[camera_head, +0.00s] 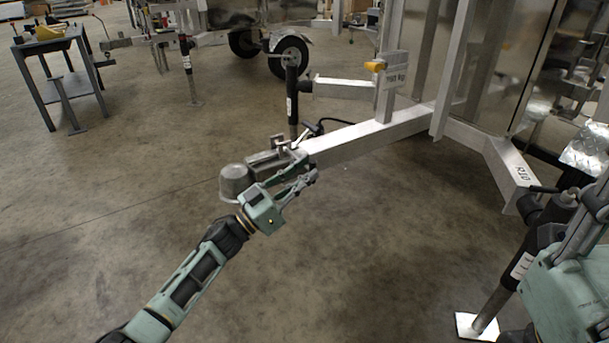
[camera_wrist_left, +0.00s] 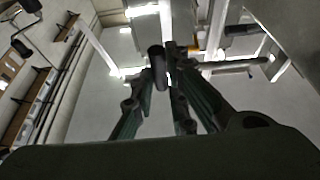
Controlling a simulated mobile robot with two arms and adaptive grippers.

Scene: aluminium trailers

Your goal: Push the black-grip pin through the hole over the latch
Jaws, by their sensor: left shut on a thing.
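The trailer's coupler (camera_head: 235,182) is a grey dome at the front end of the pale tongue (camera_head: 365,133). The grey latch (camera_head: 278,143) sits on top behind the dome. My left gripper (camera_head: 308,172) is at the near side of the tongue, just behind the latch. In the left wrist view, its fingers (camera_wrist_left: 163,75) are closed on a dark cylinder, the black-grip pin (camera_wrist_left: 157,66). The pin cannot be made out in the head view, and the hole is hidden. My right gripper (camera_head: 592,212) is partly visible at the right edge, far from the latch; its fingertips are unclear.
A black jack (camera_head: 292,95) stands upright on the far side of the tongue. A yellow-tipped upright post (camera_head: 388,85) rises from the tongue farther back. A metal worktable (camera_head: 50,45) stands at the far left. The floor left of the coupler is clear.

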